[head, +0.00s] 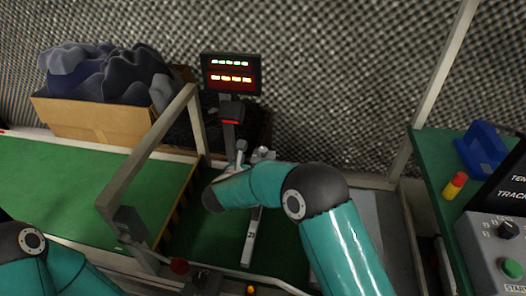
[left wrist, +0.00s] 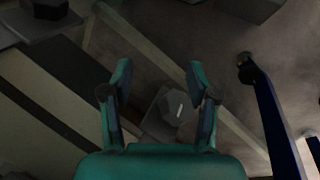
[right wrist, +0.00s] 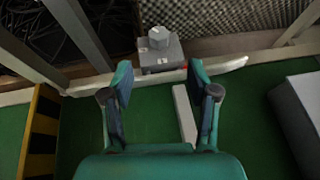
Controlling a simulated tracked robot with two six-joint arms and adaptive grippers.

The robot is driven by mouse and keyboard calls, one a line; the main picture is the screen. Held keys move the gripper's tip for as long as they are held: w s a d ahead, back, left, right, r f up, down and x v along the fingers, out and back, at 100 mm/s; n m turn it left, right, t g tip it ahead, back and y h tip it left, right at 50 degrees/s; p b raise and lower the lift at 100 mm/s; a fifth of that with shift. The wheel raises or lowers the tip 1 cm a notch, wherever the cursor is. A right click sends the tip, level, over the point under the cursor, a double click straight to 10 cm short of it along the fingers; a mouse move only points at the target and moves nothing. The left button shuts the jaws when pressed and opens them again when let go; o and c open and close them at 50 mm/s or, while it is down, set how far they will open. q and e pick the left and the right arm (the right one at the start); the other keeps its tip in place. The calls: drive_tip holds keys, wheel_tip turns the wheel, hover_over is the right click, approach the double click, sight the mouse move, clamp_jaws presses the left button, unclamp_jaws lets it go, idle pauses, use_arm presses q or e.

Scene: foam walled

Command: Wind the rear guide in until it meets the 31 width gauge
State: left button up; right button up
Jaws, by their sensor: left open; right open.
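In the right wrist view a pale rail (right wrist: 220,68) runs across the far side of the green bed, possibly the rear guide. A faceted grey knob (right wrist: 159,37) on a grey block (right wrist: 162,55) stands behind it. My right gripper (right wrist: 158,84) is open and empty, short of the rail. A pale bar (right wrist: 185,115) shows between its fingers; it also shows in the head view (head: 249,240). I cannot tell whether it is the width gauge. In the left wrist view my left gripper (left wrist: 160,90) is open, with another faceted knob (left wrist: 174,106) beyond its fingers, apart.
A lit display (head: 231,75) stands at the back near a cardboard box (head: 95,118) of dark cloth. A grey post frame (head: 150,145) rises left of the bed. A control panel (head: 495,250) and blue object (head: 482,148) are at right. My right arm hides part of the bed.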

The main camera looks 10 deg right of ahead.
sight(263, 150)
drive_tip(key=b+x, duration=0.1)
drive_tip(key=x, duration=1.1)
drive_tip(key=shift+w+f+b, duration=0.15)
drive_tip(key=shift+w+b, duration=0.15)
drive_tip(key=shift+w, duration=0.05)
clamp_jaws()
drive_tip(key=shift+d+f+b, duration=0.1)
drive_tip(key=shift+f+b, duration=0.05)
drive_tip(key=shift+b, duration=0.4)
drive_tip(key=n+t+y+b, duration=0.2)
drive_tip(key=n+y+b, duration=0.3)
drive_tip(key=b, duration=0.5)
drive_tip(key=shift+f+y, duration=0.15)
drive_tip(key=shift+y, duration=0.15)
drive_tip(key=shift+n+y+b, duration=0.4)
drive_tip(key=shift+y+b, duration=0.1)
drive_tip(key=shift+b, duration=0.2)
drive_tip(key=shift+r, duration=0.25)
